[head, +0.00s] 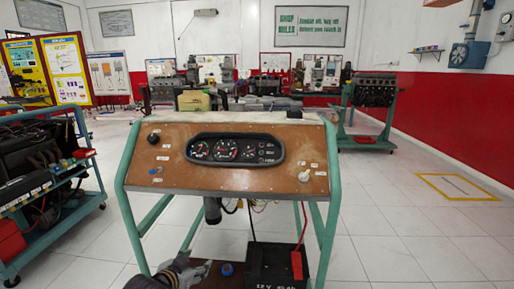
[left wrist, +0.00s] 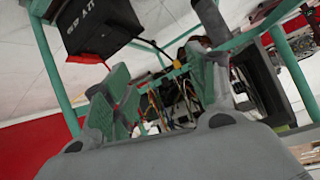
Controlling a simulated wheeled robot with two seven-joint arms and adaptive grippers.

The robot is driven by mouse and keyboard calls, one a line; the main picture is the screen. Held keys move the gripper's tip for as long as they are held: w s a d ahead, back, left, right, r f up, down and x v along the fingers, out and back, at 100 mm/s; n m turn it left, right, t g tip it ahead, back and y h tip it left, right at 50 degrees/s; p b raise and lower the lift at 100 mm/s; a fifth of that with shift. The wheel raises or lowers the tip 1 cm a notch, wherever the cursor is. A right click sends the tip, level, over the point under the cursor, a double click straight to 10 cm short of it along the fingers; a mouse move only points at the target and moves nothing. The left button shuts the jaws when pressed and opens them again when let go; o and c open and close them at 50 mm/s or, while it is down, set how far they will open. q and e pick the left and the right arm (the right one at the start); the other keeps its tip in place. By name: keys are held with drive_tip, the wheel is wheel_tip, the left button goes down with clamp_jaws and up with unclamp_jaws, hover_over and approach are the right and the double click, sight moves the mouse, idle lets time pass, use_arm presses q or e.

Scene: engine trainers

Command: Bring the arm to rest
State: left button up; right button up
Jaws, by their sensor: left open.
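My left gripper (head: 182,268) is low at the bottom of the head view, in front of the lower frame of the engine trainer and left of the black battery (head: 277,266). My right gripper is not in view.
The trainer's brown gauge panel (head: 230,158) stands straight ahead on green legs. Another engine stand (head: 372,100) is at the back right. The tiled floor at right is clear.

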use_arm(q)
drive_tip(key=s+d+f+n+g, duration=0.1)
drive_tip(key=s+d+f+g, duration=0.1)
drive_tip(key=s+f, duration=0.8)
drive_tip(key=s+d+f+n+g+p, duration=0.1)
drive_tip(key=s+d+f+n+g, duration=0.1)
drive_tip(key=s+f, duration=0.9)
drive_tip(key=shift+s+d+f+g+h, duration=0.15)
drive_tip(key=shift+s+d+g+h, duration=0.25)
drive_tip(key=shift+s+d+g, duration=0.4)
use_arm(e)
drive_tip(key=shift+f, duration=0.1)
use_arm(q)
drive_tip(key=shift+a, duration=0.15)
drive_tip(key=shift+s+a+f+g+p, duration=0.1)
drive_tip(key=shift+f+g+p, duration=0.2)
drive_tip(key=shift+p, duration=0.5)
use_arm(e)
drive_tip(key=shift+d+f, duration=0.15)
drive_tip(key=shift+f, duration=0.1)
